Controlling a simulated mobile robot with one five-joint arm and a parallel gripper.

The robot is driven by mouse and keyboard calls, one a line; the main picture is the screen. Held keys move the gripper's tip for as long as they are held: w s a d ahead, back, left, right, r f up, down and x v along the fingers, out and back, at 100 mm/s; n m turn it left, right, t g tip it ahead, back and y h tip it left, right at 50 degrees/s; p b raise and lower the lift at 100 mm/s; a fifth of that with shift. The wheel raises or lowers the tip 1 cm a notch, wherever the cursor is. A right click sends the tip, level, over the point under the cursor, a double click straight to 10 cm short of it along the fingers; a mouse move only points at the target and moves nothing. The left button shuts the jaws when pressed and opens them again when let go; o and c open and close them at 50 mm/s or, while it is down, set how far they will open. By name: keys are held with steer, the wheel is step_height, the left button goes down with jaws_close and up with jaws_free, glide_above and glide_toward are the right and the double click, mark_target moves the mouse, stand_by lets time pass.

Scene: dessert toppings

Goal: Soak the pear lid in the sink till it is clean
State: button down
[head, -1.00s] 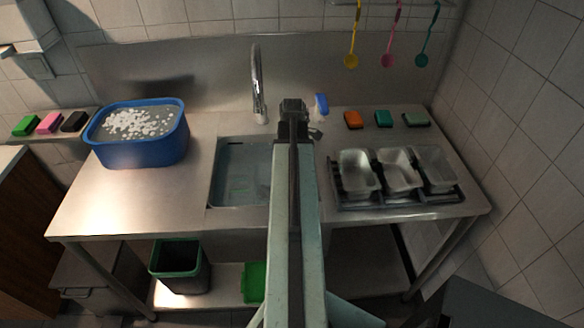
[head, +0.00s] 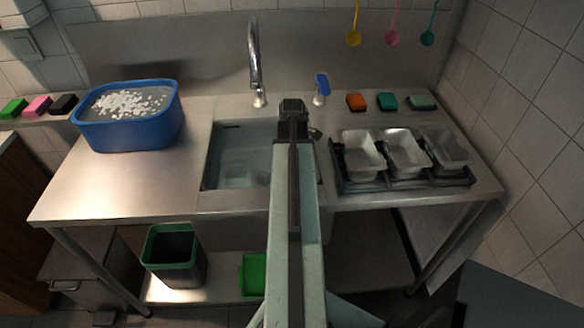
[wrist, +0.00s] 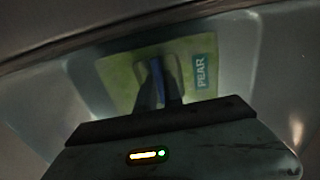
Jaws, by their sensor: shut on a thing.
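The pear lid (wrist: 122,75) shows in the wrist view as a yellowish-green rectangular panel with a teal "PEAR" label at its right end. My gripper (wrist: 158,88) is shut on the lid near its middle, with a bluish strip showing between the fingers. Pale, smooth walls surround the lid, and I cannot tell whether it touches them. In the head view the sink (head: 240,136) is sunk in the steel counter, with a pale rectangular shape low inside. My arm covers the sink's right part, and the gripper's fingers and the lid are hidden there.
A tall faucet (head: 254,60) stands behind the sink. A blue tub (head: 140,137) of foamy water is on the left. A dark rack (head: 400,180) with metal pans stands right of the sink. Several sponges (head: 387,101) lie behind the rack. A green-rimmed bin (head: 172,262) is below.

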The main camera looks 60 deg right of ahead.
steer(key=c, duration=1.4)
jaws_free()
steer(key=shift+r, duration=0.1)
step_height(320, 180, up, 16)
steer(key=p, duration=1.6)
